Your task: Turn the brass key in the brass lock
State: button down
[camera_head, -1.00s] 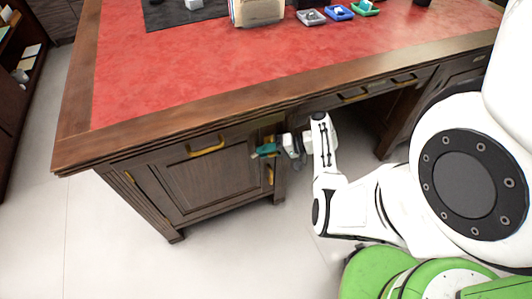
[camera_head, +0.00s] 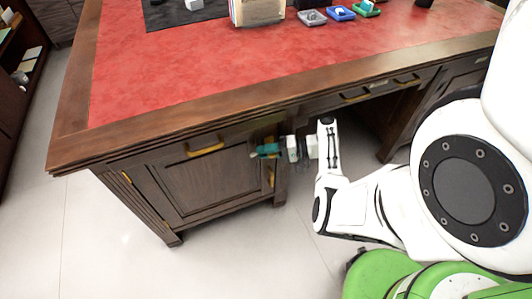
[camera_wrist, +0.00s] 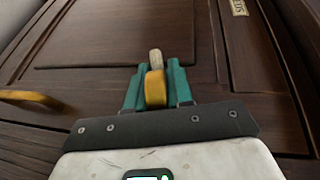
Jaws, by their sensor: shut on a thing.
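My gripper (camera_wrist: 155,88) has teal fingers, which close from both sides on the brass key (camera_wrist: 155,90). The key's rounded yellow head shows between the fingertips in the wrist view. A small pale piece shows just beyond it against the dark wood; I cannot tell whether it is part of the key or of the lock. In the head view my gripper (camera_head: 265,151) is at the upper right of the desk's cabinet front. The key is not distinct there, and the lock is not clearly visible behind the fingers.
A lettered brass plate (camera_wrist: 238,7) is at the upper right there. The red desk top (camera_head: 250,75) overhangs above my gripper. Trays (camera_head: 338,13) stand far back.

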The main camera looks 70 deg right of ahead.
jog(key=shift+r+m+t+y+b, duration=0.3)
jog(key=shift+m+t+b, duration=0.1)
jog(key=shift+t+b, duration=0.5)
jog(key=c, duration=0.9)
grip_release()
